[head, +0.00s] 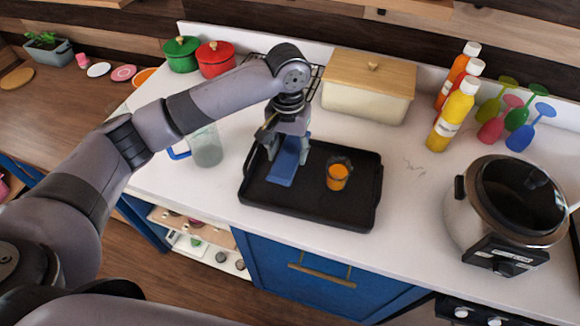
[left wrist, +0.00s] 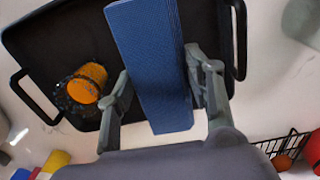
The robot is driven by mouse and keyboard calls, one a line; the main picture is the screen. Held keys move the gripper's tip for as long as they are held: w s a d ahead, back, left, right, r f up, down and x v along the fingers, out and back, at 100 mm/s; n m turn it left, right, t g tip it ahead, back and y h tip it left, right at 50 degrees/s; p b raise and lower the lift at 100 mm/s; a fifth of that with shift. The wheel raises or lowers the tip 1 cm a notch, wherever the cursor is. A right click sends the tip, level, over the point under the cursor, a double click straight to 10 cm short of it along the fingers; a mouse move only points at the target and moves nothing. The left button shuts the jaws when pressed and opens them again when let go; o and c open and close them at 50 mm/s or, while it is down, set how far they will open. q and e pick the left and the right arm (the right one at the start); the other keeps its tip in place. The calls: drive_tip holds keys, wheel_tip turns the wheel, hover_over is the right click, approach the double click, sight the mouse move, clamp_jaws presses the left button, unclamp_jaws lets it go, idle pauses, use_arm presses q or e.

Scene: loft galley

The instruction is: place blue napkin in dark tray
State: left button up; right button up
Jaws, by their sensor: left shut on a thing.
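The blue napkin (head: 284,165) is a flat folded strip over the left part of the dark tray (head: 318,215). My left gripper (head: 287,145) comes down from above and is shut on the napkin. In the left wrist view the napkin (left wrist: 150,60) runs between the two fingers (left wrist: 158,95), with the tray (left wrist: 60,40) beneath it. I cannot tell whether the napkin touches the tray floor. A glass of orange drink (head: 338,175) stands in the tray to the right of the napkin. My right gripper is not in view.
A glass jug with a blue handle (head: 206,150) stands left of the tray. A cream bread box (head: 368,90) is behind it. Bottles (head: 455,115), coloured glasses (head: 520,137) and a cooker (head: 505,205) stand to the right. The counter between tray and cooker is clear.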

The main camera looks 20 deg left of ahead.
sight(288, 154)
use_arm(q)
wheel_tip(288, 154, down, 3)
drive_tip(key=shift+f, duration=0.15)
drive_tip(key=shift+f+p, duration=0.45)
drive_tip(key=shift+f, duration=1.7)
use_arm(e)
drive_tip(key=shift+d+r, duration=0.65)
use_arm(q)
drive_tip(key=o, duration=1.1)
drive_tip(key=shift+f, duration=0.1)
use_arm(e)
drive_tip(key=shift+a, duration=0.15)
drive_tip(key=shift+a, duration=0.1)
